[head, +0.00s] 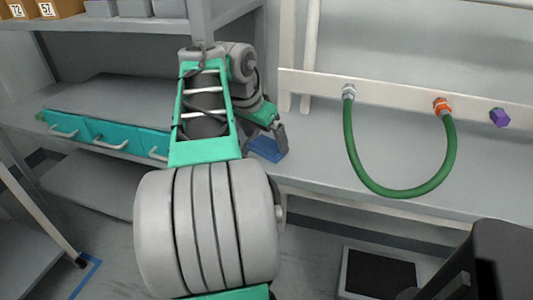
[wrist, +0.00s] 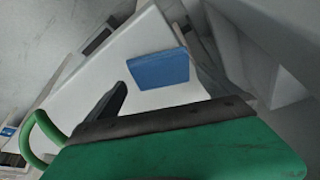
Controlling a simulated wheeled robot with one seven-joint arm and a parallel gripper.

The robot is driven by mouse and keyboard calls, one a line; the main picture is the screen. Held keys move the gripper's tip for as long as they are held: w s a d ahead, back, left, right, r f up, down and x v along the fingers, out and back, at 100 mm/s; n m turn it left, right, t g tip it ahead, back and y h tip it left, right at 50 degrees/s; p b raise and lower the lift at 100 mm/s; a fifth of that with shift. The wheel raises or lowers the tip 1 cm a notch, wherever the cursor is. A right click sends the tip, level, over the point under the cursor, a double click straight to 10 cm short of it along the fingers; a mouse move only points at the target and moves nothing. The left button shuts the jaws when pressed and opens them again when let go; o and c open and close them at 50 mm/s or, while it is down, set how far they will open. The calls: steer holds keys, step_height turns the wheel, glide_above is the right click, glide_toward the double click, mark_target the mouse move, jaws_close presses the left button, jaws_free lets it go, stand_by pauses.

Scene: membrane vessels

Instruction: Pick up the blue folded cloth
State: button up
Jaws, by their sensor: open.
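The blue folded cloth (head: 267,148) lies on the grey bench top, partly hidden behind my gripper in the head view. In the wrist view the cloth (wrist: 158,69) is a flat blue block on the pale bench surface, beyond my gripper. My gripper (head: 277,135) is at the end of my green and grey arm, close to the cloth. The cloth does not appear held. I cannot tell whether a finger touches it.
A green hose (head: 384,190) loops from a white rail (head: 395,96) on the right, with an orange fitting (head: 442,106) and a purple knob (head: 500,117). Teal drawers (head: 108,136) sit at left, below a shelf with boxes. The bench below the hose is clear.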

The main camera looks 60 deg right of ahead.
steer(key=x, duration=0.2)
steer(key=shift+d+f, duration=0.15)
steer(key=shift+f, duration=0.15)
steer(key=shift+c, duration=0.3)
steer(key=c, duration=1.1)
steer(key=shift+r, duration=0.55)
steer(key=shift+c, duration=0.2)
step_height(320, 180, up, 3)
steer(key=shift+r+p, duration=0.1)
steer(key=shift+p, duration=0.75)
steer(key=s+a+r+p, duration=0.2)
steer(key=s+a+r, duration=0.1)
steer(key=a, duration=0.3)
steer(key=s+a+r+p, duration=0.3)
steer(key=a+r, duration=0.2)
steer(key=a, duration=0.1)
steer(key=shift+s+a+r, duration=0.2)
steer(key=shift+s+r, duration=0.15)
steer(key=shift+r, duration=0.05)
